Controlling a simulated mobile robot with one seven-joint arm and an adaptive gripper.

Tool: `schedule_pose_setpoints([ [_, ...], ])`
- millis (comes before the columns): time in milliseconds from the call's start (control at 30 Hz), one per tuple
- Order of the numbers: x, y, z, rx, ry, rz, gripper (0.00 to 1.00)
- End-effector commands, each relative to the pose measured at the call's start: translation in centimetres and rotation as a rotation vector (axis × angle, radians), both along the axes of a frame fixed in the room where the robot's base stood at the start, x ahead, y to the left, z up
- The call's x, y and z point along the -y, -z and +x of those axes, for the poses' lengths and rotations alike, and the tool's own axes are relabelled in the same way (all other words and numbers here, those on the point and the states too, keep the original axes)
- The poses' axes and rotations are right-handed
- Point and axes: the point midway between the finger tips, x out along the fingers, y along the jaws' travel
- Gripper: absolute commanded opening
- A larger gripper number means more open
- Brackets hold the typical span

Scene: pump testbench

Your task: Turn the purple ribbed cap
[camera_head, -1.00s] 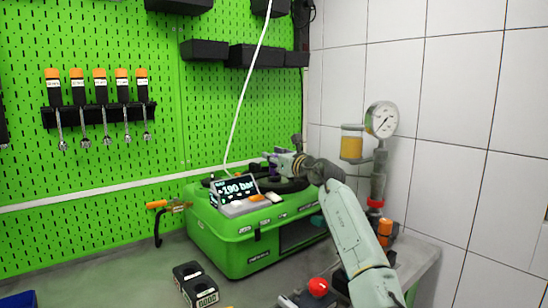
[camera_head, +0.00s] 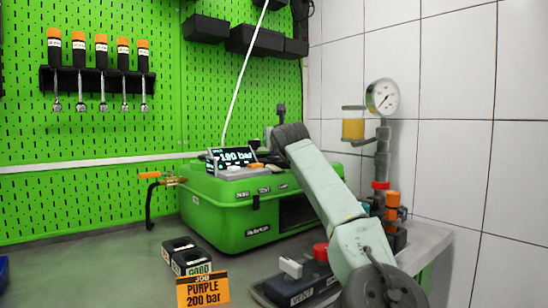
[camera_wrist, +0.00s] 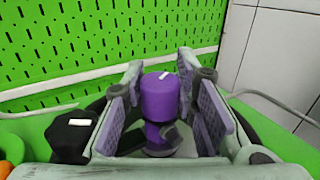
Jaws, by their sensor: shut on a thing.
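The purple ribbed cap (camera_wrist: 160,98) stands upright in the wrist view, with a short white mark on its top. My gripper (camera_wrist: 161,78) has its two padded fingers on either side of it and is shut on it. The contact is hard to make out at the pads. A purple stem shows under the cap, partly hidden by dark parts. In the head view my wrist and arm hide the cap, above the green pump case (camera_head: 228,215). The display (camera_head: 233,156) on the case reads 190 bar.
An orange card (camera_head: 202,290) reads "JOB PURPLE 200 bar". A dial gauge (camera_head: 383,97) stands at the right by the tiled wall. A box with a red knob (camera_head: 321,251) sits at the front of the bench. A black block (camera_wrist: 70,135) is left of my gripper.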

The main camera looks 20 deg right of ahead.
Motion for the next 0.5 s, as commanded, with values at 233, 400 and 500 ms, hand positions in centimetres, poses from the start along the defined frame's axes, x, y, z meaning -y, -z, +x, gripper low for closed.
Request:
schedule_pose_setpoints([
  [233,-0.19,0.37,0.05,0.0,0.078,0.003,0.0],
  [400,-0.13,0.22,0.06,-0.001,0.107,0.003,0.0],
  [500,-0.09,0.14,0.07,-0.002,0.117,0.003,0.0],
])
